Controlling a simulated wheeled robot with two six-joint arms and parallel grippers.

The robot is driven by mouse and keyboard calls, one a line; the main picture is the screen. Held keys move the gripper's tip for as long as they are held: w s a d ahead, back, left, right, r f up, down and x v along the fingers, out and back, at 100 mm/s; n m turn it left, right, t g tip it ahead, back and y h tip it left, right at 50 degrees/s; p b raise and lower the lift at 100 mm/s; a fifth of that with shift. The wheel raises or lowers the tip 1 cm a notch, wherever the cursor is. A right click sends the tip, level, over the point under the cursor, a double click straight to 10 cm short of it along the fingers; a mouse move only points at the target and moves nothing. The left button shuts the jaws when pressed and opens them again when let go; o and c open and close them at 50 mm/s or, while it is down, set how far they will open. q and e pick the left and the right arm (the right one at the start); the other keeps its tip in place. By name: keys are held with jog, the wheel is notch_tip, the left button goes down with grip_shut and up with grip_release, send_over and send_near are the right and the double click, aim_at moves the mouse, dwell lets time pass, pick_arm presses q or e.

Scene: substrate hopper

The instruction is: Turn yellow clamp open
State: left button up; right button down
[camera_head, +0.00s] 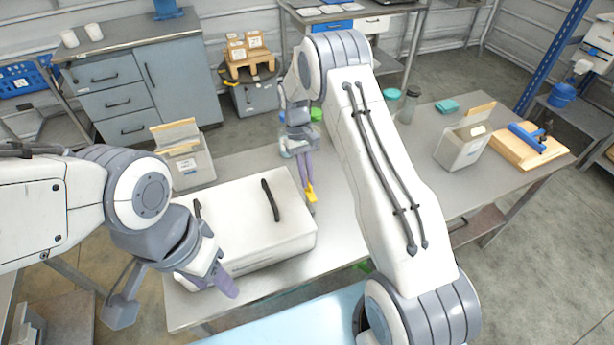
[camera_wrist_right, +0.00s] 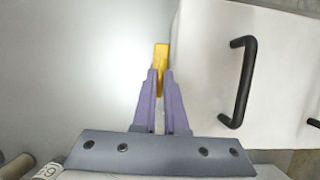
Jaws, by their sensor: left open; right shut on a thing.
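The yellow clamp (camera_head: 311,194) is at the right side of the white box (camera_head: 250,215) on the table. My right gripper (camera_head: 306,180) points down at it with its purple fingers. In the right wrist view the yellow clamp (camera_wrist_right: 161,58) shows between and beyond the fingertips of my right gripper (camera_wrist_right: 161,75), which are shut on it. Part of the clamp is hidden by the fingers. My left gripper (camera_head: 222,282) is over the front left of the white box, away from the clamp; its finger gap is hard to see.
Black handles (camera_head: 270,200) stand on the white box. A grey bin (camera_head: 183,165) is behind it at left. Another bin (camera_head: 460,150) and a wooden board (camera_head: 515,150) stand at the right of the table. Bare tabletop (camera_head: 340,220) lies right of the box.

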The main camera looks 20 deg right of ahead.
dwell(0.4)
jog(key=c, duration=1)
grip_release()
jog(key=shift+o, duration=0.2)
jog(key=shift+r, duration=0.1)
jog(key=shift+w+r, duration=0.25)
jog(key=shift+r, duration=0.1)
jog(key=b+v, duration=0.2)
jog(key=v, duration=0.7)
jog(key=shift+r, duration=0.3)
